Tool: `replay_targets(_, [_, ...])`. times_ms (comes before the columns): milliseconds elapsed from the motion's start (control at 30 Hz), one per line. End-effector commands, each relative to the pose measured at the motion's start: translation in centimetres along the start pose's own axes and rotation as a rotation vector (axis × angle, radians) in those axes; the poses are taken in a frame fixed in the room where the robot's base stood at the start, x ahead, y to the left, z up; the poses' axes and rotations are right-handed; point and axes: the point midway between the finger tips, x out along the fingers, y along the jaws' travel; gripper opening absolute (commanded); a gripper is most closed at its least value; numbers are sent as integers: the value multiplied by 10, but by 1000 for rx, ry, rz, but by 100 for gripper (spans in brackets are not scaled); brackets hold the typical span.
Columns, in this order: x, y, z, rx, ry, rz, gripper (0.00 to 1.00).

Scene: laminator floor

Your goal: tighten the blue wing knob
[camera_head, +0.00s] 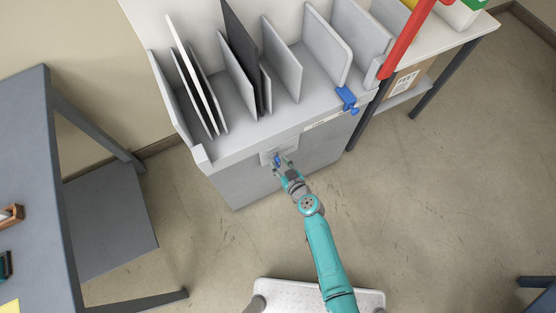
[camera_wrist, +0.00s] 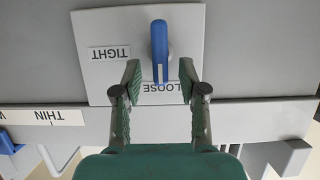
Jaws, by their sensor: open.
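The blue wing knob (camera_wrist: 159,50) sits on a light grey plate (camera_wrist: 105,28) on the front of the grey cabinet. In the wrist view the plate is upside down, with a "TIGHT" label (camera_wrist: 109,53) left of the knob and a "LOOSE" label (camera_wrist: 172,88) partly behind the knob's end. The knob's long side runs up and down in that view, its white-marked end at "LOOSE". My gripper (camera_wrist: 159,76) is open, one finger on each side of the knob's lower end, with gaps on both sides. In the head view the knob (camera_head: 277,159) shows small between the fingertips.
Upright dividers with dark and white boards (camera_head: 240,50) stand on top of the cabinet. A blue clamp (camera_head: 346,98) and a red bar (camera_head: 408,40) are at its right end. A grey table (camera_head: 30,180) stands at left. The floor around my arm is clear.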

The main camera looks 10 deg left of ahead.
Motion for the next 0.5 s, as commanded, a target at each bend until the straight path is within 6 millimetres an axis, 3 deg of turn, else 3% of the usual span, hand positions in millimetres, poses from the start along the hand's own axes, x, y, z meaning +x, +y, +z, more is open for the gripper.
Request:
replay_targets(200, [18, 0, 0, 0, 0, -1, 42])
replay_targets(500, [22, 0, 0, 1, -1, 0, 42])
